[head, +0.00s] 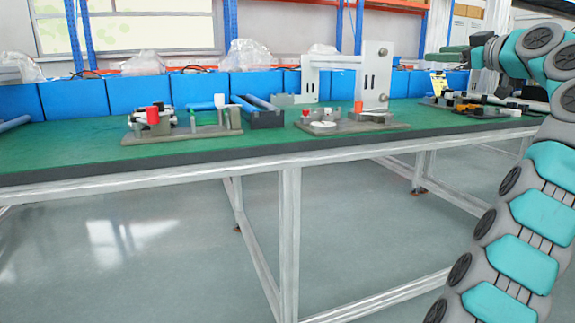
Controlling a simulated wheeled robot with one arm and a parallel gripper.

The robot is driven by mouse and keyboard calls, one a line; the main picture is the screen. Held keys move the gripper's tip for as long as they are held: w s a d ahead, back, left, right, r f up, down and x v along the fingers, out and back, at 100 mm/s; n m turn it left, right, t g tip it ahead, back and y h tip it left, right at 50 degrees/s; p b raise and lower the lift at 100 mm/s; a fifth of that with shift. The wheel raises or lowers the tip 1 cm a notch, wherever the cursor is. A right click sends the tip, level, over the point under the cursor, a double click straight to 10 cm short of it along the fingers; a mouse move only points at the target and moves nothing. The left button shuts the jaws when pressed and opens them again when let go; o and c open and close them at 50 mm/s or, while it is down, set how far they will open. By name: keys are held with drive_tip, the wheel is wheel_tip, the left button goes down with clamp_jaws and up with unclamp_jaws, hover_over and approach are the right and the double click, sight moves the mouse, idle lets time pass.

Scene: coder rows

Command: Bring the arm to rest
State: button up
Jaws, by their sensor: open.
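My arm rises along the right edge of the head view, with teal covers and grey joints, bent over at the top. My gripper (447,53) is at its far end, pointing left above the right part of the green-topped workbench (230,153). It is small in view, but its fingers look apart, and I see nothing held between them. It is clear of the bench top.
A fixture with red and white parts (152,116) and a grey fixture with an upright plate (375,80) stand on the bench. More parts (470,105) lie at the right, below my gripper. Blue bins (75,98) line the back. The floor (130,250) is open.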

drive_tip(key=s+a+f+m+g+y+p, duration=0.1)
drive_tip(key=a+f+m+g, duration=0.2)
drive_tip(key=a, duration=0.5)
drive_tip(key=a+f+g+y+p, duration=0.1)
drive_tip(key=a+f+g, duration=0.2)
drive_tip(key=a+f, duration=0.35)
drive_tip(key=s+a+f+m+g+h+p, duration=0.15)
drive_tip(key=s+a+f+g, duration=0.35)
drive_tip(key=s+a+f, duration=0.65)
drive_tip(key=s+a+f+m+g+h, duration=0.1)
drive_tip(key=s+f+m+g+h, duration=0.2)
drive_tip(key=s+f, duration=1.2)
drive_tip(key=s+d+f+g+h, duration=0.1)
drive_tip(key=s+d+f, duration=0.1)
drive_tip(key=s, duration=0.5)
drive_tip(key=s+d+f+g+h+p, duration=0.1)
drive_tip(key=s+d+f+g, duration=0.1)
drive_tip(key=s+f, duration=0.3)
drive_tip(key=s+d+f+g+h+p, duration=0.1)
drive_tip(key=s+d+f+h, duration=0.1)
drive_tip(key=s, duration=0.9)
drive_tip(key=shift+d+f+m, duration=0.2)
drive_tip(key=shift+f+m, duration=0.15)
drive_tip(key=shift+f, duration=0.3)
